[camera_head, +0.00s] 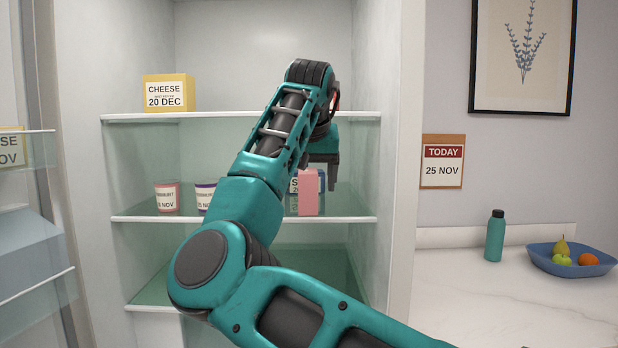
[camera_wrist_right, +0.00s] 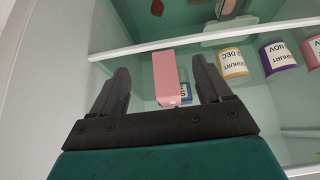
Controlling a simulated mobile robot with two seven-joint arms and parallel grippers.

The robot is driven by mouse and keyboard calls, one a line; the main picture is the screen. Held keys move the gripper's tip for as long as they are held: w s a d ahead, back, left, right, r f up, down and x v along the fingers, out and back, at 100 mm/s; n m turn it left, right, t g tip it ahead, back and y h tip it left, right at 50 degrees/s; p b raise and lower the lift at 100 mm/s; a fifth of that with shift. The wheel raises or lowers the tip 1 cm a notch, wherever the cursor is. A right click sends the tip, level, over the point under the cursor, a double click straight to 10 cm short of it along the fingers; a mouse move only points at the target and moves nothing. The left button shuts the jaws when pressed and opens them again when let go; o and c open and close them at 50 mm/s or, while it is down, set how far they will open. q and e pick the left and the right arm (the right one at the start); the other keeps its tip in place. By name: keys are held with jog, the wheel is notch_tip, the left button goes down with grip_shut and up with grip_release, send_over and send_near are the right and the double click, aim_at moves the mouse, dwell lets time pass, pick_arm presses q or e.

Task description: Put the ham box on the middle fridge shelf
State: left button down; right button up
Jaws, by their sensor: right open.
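A pink box (camera_head: 308,192), seemingly the ham box though no label is readable, stands upright near the front edge of the middle fridge shelf (camera_head: 255,218), on its right side. My right gripper (camera_head: 320,174) is at the box, partly hidden by its own arm. In the right wrist view the gripper (camera_wrist_right: 161,66) is open, with the pink box (camera_wrist_right: 165,76) between its spread fingers. Gaps show on both sides, so the fingers do not seem to touch it. My left gripper is not in view.
A blue labelled pack (camera_wrist_right: 186,93) is close behind the pink box. Yoghurt pots (camera_head: 167,197) stand on the same shelf to the left. A cheese box (camera_head: 168,93) is on the upper shelf (camera_head: 230,116). The fridge wall (camera_head: 384,150) is close on the right.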

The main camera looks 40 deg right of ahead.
jog(key=w+d+f+n+t+h, duration=0.1)
jog(key=w+f+n+t+h, duration=0.15)
jog(key=f, duration=0.95)
jog(key=w+d+f+n+t+h, duration=0.1)
jog(key=w+f+n+h, duration=0.15)
jog(key=f, duration=0.95)
jog(key=s+a+f+n+t+y, duration=0.25)
jog(key=a+f, duration=0.25)
jog(key=f, duration=0.3)
jog(key=s+a+f+n+t+y, duration=0.1)
jog(key=s+a+f+n, duration=0.15)
jog(key=a+f, duration=0.35)
jog(key=s+a+f+y, duration=0.4)
jog(key=s+a+f, duration=0.3)
jog(key=s, duration=0.4)
jog(key=s+a+f+g+y, duration=0.1)
jog(key=s+a+f+y, duration=0.3)
jog(key=s+a+f, duration=0.3)
jog(key=s+a, duration=0.2)
jog(key=s, duration=0.2)
jog(key=shift+a+f+n, duration=0.15)
jog(key=shift+f+n, duration=0.1)
jog(key=shift+n, duration=0.05)
jog(key=shift+w, duration=0.1)
jog(key=shift+c, duration=0.3)
